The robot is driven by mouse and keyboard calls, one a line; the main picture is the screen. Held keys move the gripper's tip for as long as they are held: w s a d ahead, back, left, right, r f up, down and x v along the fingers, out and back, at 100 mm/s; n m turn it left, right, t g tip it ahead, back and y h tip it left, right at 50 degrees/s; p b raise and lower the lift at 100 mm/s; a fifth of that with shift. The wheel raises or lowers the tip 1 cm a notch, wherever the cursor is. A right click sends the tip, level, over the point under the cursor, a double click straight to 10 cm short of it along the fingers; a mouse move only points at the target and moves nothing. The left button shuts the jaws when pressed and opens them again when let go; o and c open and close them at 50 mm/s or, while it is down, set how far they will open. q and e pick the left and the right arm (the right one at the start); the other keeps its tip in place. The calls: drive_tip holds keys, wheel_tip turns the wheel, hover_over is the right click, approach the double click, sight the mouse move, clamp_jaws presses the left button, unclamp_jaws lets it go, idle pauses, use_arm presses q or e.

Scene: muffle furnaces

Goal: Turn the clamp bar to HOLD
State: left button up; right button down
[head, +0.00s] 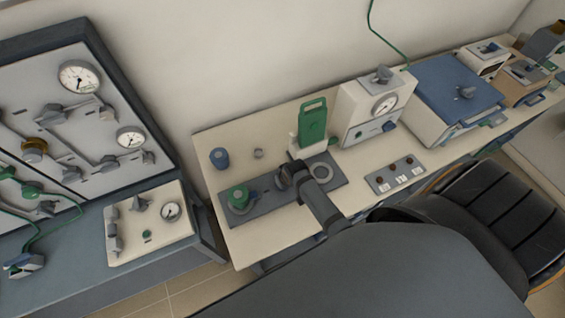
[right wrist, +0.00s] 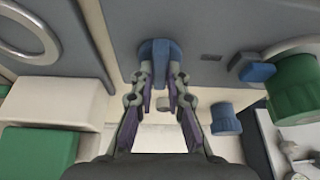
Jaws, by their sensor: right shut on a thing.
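My right gripper (head: 288,178) reaches down over the dark grey plate (head: 340,184) on the cream bench. In the right wrist view, my right gripper (right wrist: 160,82) is shut on a short blue bar (right wrist: 160,48), which looks like the clamp bar. The bar sits on a round blue base on the grey plate, between the fingertips. In the head view my gripper hides the bar. No HOLD mark can be read, so the bar's setting cannot be told. My left gripper is not in view.
A green knob (head: 238,197) and small blue lever (right wrist: 258,72) sit on one side, a metal ring (head: 322,172) on the other. Behind stand a green-handled piece (head: 312,122), a blue cylinder (head: 219,157) and a gauge box (head: 378,108). A labelled switch plate (head: 396,175) lies right.

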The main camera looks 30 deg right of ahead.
drive_tip(key=shift+m, duration=0.4)
drive_tip(key=c, duration=1.3)
unclamp_jaws()
drive_tip(key=shift+c, duration=0.2)
drive_tip(key=v, duration=1.2)
drive_tip(key=shift+a, duration=0.15)
